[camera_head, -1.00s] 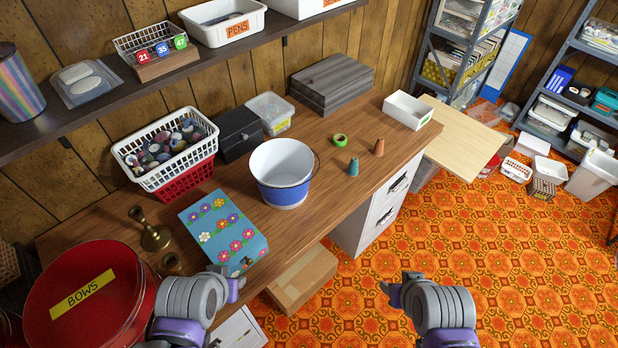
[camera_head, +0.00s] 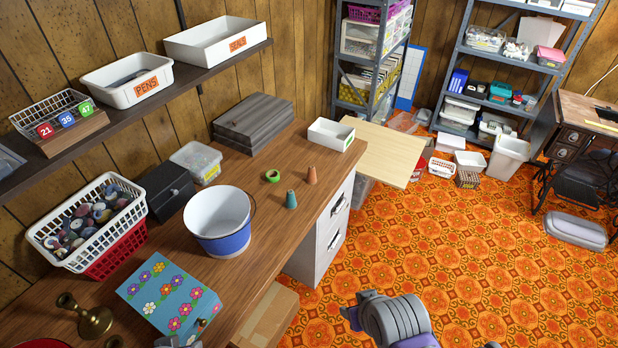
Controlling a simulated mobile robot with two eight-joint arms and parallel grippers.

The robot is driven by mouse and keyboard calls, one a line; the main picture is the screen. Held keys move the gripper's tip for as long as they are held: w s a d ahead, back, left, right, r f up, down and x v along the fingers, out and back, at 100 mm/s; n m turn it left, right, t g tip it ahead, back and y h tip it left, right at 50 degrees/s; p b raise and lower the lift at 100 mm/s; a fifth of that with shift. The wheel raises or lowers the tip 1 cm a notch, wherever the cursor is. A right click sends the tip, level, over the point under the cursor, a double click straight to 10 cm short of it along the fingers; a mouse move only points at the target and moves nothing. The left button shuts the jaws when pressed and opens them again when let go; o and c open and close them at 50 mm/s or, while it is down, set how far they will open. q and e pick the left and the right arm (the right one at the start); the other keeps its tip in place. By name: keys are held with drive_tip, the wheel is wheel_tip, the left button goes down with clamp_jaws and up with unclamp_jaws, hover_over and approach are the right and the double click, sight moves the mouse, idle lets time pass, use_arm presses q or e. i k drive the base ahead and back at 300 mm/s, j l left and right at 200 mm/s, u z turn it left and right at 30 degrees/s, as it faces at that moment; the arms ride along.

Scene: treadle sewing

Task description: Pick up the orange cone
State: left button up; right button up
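The orange cone (camera_head: 311,175) stands upright on the wooden desk (camera_head: 262,262), near its right end. A teal cone (camera_head: 291,199) stands just in front of it to the left, and a green tape ring (camera_head: 272,176) lies to its left. My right gripper (camera_head: 350,316) is low in the picture over the floor, well short of the cone; its fingers are too small and turned to read. Of my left arm only a small part (camera_head: 180,342) shows at the bottom edge, beside the flowered box, and its fingers cannot be made out.
A white and blue bucket (camera_head: 232,244) and a flowered box (camera_head: 168,298) stand on the desk left of the cones. A white open tray (camera_head: 331,135) and grey boxes (camera_head: 254,124) are behind. Orange patterned floor (camera_head: 440,250) is open to the right.

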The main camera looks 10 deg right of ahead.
sight(311, 179)
drive_tip(key=i+l+u, duration=0.2)
drive_tip(key=l, duration=0.3)
drive_tip(key=i+l+u, duration=0.15)
drive_tip(key=l, duration=0.35)
drive_tip(key=i+l+u, duration=0.2)
drive_tip(key=l, duration=0.35)
drive_tip(key=l+u, duration=0.2)
drive_tip(key=l, duration=0.35)
drive_tip(key=i+l+u, duration=0.15)
drive_tip(key=l, duration=0.4)
drive_tip(key=k, duration=0.05)
